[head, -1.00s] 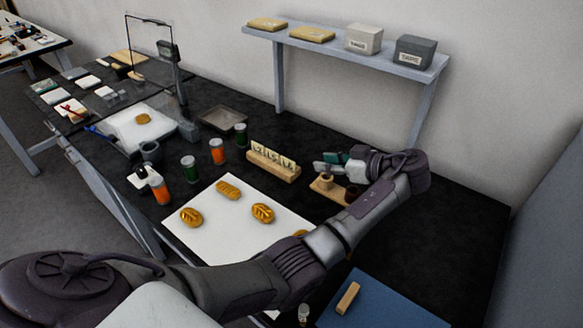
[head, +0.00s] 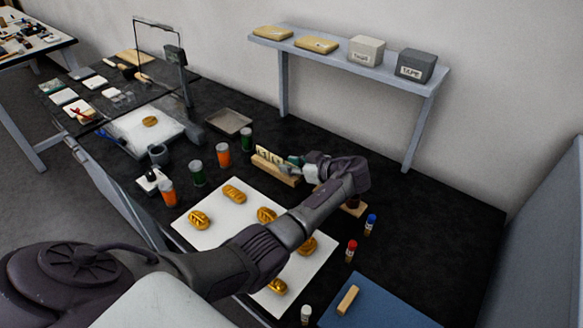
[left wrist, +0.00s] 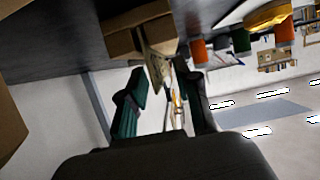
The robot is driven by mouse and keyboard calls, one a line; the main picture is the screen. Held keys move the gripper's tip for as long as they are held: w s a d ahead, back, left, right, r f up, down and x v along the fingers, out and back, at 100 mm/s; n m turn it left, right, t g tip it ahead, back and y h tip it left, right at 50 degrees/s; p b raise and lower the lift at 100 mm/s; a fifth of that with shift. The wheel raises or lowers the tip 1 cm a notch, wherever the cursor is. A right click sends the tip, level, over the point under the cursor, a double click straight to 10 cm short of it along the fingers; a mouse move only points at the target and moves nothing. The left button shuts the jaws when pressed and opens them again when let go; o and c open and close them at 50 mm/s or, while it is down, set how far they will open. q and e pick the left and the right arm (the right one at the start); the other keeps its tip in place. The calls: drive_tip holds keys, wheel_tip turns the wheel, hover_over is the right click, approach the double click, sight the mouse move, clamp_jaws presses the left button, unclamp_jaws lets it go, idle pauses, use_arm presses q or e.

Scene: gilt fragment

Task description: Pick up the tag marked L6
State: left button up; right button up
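A wooden holder (head: 277,173) stands on the dark table with pale tags (head: 265,156) upright in its slot. The marks on the tags are too blurred to read, so I cannot tell which is L6. My left gripper (head: 294,163) is at the holder's right end and hides the tags there. In the left wrist view, my left gripper's (left wrist: 167,95) two fingers are apart, with the edge of a tag (left wrist: 158,68) between them, close to the holder (left wrist: 140,37). I cannot see either finger pressing on it. My right gripper is not in view.
A white sheet (head: 210,215) with several gold pieces lies in front of the holder. Orange (head: 223,155) and green (head: 198,174) jars stand left of it. Red (head: 351,251) and blue (head: 370,225) capped vials stand at right. A shelf (head: 345,67) is behind.

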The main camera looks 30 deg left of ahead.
use_arm(q)
clamp_jaws()
drive_tip(key=shift+d+r, duration=0.1)
idle(0.3)
